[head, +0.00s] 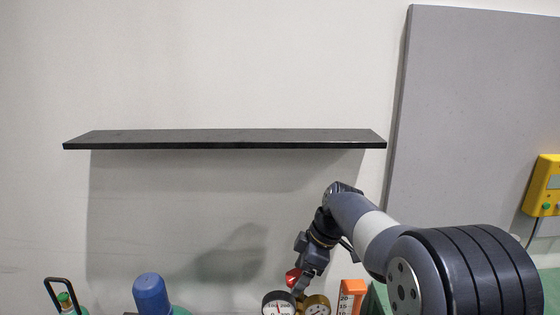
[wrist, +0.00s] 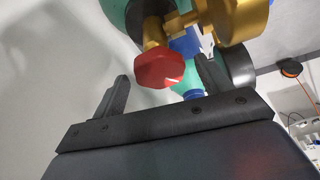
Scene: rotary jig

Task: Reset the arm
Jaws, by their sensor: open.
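My arm reaches in from the lower right of the head view, bent down toward the gauges. My gripper (head: 302,283) is at the bottom of that view, beside a red knob (head: 292,277). In the wrist view my gripper (wrist: 163,78) is open, with its two dark fingers apart. The red knob (wrist: 160,67) appears between the fingers there, with a gap to each side. I cannot tell how deep between them it sits. Behind it are a brass regulator body (wrist: 228,15) and a teal cylinder (wrist: 120,14).
Two round gauges, one dark-rimmed (head: 278,303) and one brass (head: 317,305), sit below my gripper. An orange scale (head: 351,296) stands to their right, a blue-capped cylinder (head: 151,294) to the left. A black shelf (head: 225,138) juts from the wall above. A grey panel (head: 475,110) stands at right.

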